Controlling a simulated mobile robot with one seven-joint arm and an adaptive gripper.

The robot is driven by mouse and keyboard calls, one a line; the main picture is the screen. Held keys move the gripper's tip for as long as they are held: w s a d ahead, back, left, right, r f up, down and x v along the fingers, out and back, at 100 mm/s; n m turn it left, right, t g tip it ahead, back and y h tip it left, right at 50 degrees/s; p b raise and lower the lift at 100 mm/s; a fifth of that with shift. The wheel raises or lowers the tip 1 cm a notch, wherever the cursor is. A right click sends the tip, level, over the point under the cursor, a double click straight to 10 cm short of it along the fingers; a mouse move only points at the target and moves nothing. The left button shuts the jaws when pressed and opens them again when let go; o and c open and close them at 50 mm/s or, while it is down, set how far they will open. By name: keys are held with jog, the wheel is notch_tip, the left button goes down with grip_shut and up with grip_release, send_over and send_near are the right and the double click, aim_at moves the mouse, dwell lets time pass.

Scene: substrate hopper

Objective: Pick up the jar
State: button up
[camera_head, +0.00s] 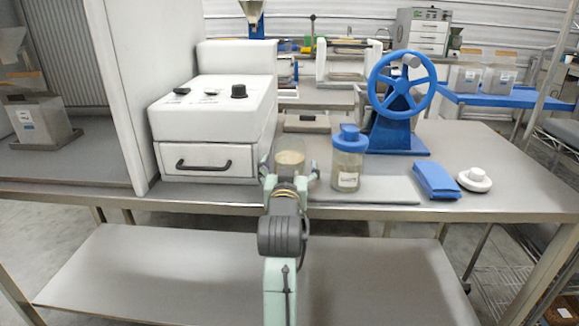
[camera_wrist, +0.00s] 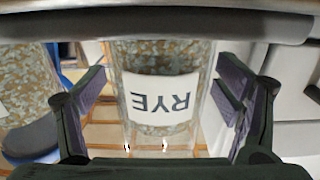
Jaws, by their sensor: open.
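A clear jar (camera_head: 290,158) of grainy contents stands at the bench's front, left of a second jar with a blue lid (camera_head: 348,158). In the wrist view, which looks upside down, the jar (camera_wrist: 160,65) bears a white label reading RYE. My gripper (camera_head: 290,172) is open, with one finger on each side of the jar. In the wrist view, my gripper (camera_wrist: 163,92) shows a gap beside the jar on each side. The top of this jar is hard to make out. The blue-lidded jar (camera_wrist: 28,75) is at the left of the wrist view.
A white machine with a drawer (camera_head: 212,125) stands close on the left. A blue handwheel device (camera_head: 402,95) is behind right. A blue folded item (camera_head: 436,180) and a white round knob-topped piece (camera_head: 474,179) lie at right. The bench's front right (camera_head: 530,200) is clear.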

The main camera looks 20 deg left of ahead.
jog(key=c, duration=1.5)
